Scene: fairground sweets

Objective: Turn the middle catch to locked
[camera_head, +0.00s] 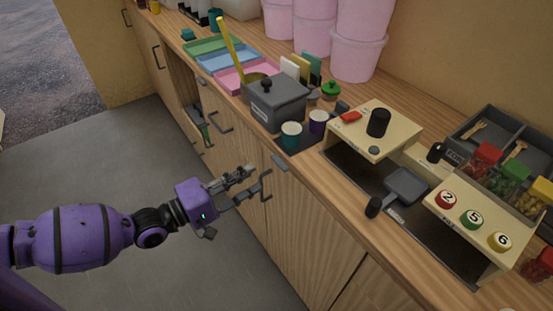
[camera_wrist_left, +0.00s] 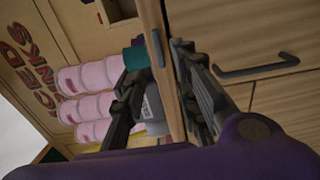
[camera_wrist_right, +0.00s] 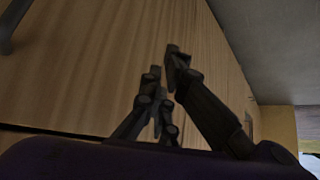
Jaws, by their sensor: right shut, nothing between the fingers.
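A small grey catch (camera_head: 279,163) sits on the counter's front edge above the cabinet doors. I cannot tell whether it is the middle one or how it is set. A dark bar on the edge in the left wrist view (camera_wrist_left: 158,47) may be the same catch. My left gripper (camera_head: 250,180) is open, left of and below the catch, close to a dark door handle (camera_head: 266,186). In the left wrist view its fingers (camera_wrist_left: 160,95) stand apart with nothing held. My right gripper (camera_wrist_right: 162,62) is shut and empty, in front of a wooden panel; the head view does not show it.
A stove unit (camera_head: 372,143) and numbered buttons (camera_head: 472,219) are to the right. More dark handles (camera_head: 221,120) stick out from the cabinet front. The grey floor is clear.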

